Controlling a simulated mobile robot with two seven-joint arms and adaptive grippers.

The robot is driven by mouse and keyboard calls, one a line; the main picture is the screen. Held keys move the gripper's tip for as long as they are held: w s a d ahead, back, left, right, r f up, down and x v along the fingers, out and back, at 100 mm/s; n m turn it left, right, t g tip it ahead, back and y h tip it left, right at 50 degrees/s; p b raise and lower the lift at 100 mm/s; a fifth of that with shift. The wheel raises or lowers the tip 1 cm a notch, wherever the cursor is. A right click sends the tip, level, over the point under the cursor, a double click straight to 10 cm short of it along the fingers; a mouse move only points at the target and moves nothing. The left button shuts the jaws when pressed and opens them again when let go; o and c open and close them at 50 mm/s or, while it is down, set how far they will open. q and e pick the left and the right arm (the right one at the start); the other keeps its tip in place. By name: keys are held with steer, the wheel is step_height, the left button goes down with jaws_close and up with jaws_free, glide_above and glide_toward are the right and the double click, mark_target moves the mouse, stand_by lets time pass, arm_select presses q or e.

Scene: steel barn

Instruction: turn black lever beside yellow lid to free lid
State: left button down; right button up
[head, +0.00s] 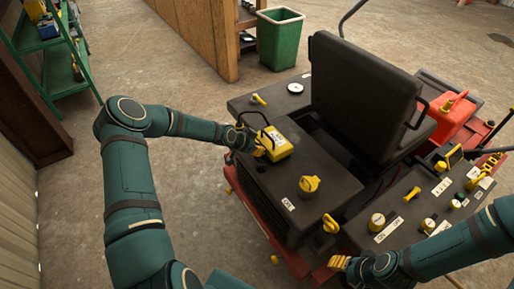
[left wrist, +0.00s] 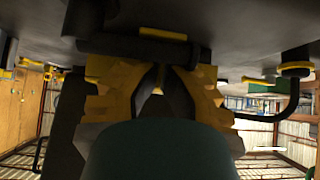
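The yellow lid (head: 280,147) is a boxy piece on the black deck of the red-based machine, left of the seat. A thin black bent bar (head: 252,112) rises beside its far left; I cannot tell for sure if it is the lever. My left gripper (head: 262,147) is at the lid's left side, its fingers partly hidden. In the left wrist view, its yellow fingers (left wrist: 157,72) slant together near a dark bar (left wrist: 135,48); whether they grip it is unclear. My right gripper (head: 340,262) is low by the machine's front edge, its fingertips small and close together.
A yellow knob (head: 309,184) and a yellow handle (head: 330,223) are nearer on the machine. The black seat (head: 362,98) rises to the right, with a red can (head: 452,115) beyond it. A green bin (head: 279,40) stands behind. The floor at left is clear.

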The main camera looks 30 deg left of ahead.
mark_target(251, 160)
arm_select(q)
steer(key=shift+s+a+n+t+y, duration=0.35)
steer(key=shift+n+y, duration=0.15)
steer(key=shift+n, duration=0.3)
steer(key=s+n+y, duration=0.1)
steer(key=n, duration=0.1)
steer(key=s+a+n+y+b, duration=0.1)
steer(key=n, duration=0.1)
steer(key=shift+t+y, duration=0.25)
steer(key=shift+y, duration=0.15)
steer(key=n+y, duration=0.1)
steer(key=s+n+y, duration=0.1)
steer(key=shift+s+a+n, duration=0.15)
steer(key=shift+s+n, duration=0.1)
steer(key=shift+n, duration=0.15)
steer(key=shift+s+d+n+g+y+p, duration=0.15)
steer(key=shift+s+d+n+g+y, duration=0.15)
steer(key=shift+s+n+y, duration=0.5)
steer(key=shift+s+d+n+g+y+p, duration=0.2)
steer(key=shift+s+n+g+y, duration=0.2)
steer(key=shift+s+n, duration=0.55)
steer(key=shift+s+d+n+g+y+p, duration=0.2)
steer(key=shift+s+n+g+y, duration=0.1)
steer(key=shift+s+n+y, duration=0.55)
steer(key=shift+s+d+f+h, duration=0.15)
steer(key=shift+d+f+h, duration=0.05)
steer(key=shift+h, duration=0.05)
steer(key=shift+d+r, duration=0.1)
